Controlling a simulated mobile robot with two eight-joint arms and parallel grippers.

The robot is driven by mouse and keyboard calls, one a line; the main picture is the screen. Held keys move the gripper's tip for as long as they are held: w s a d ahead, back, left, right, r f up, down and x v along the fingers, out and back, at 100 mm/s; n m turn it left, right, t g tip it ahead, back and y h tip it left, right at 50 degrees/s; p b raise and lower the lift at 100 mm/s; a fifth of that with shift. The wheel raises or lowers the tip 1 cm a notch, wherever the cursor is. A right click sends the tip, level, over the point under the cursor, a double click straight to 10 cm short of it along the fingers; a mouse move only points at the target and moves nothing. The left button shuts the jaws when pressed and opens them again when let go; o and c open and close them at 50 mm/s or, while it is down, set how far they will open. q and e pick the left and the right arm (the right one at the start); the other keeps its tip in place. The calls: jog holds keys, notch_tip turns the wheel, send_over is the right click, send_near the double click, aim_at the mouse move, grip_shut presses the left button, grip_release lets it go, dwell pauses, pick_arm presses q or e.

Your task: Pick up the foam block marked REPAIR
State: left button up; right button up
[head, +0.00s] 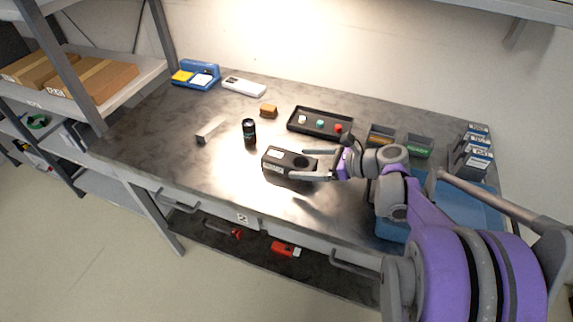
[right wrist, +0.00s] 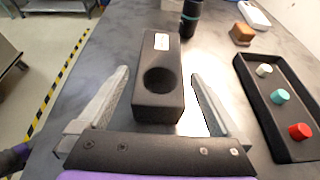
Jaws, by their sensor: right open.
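A black foam block (head: 275,167) lies on the grey workbench (head: 220,173). It has a round hollow in its top and small pale labels; their wording is too small to read. It also shows in the right wrist view (right wrist: 156,104). My right gripper (head: 310,165) is open at the block's right end in the head view. In the right wrist view its two fingers stand either side of the block's near end, with a gap on each side. My left gripper is not in view.
A black can (head: 249,131) stands just behind the block. A black tray (head: 301,131) with three coloured pegs lies behind the gripper. A brown block (head: 268,111) and a grey bar (head: 211,129) lie farther back. Blue bins (head: 391,229) stand right.

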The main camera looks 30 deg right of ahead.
aim_at(294, 163)
jog(key=x, duration=0.5)
jog(key=shift+w+a+f, duration=0.25)
jog(key=shift+c, duration=0.2)
jog(key=shift+r, duration=0.1)
jog(key=c, duration=1.3)
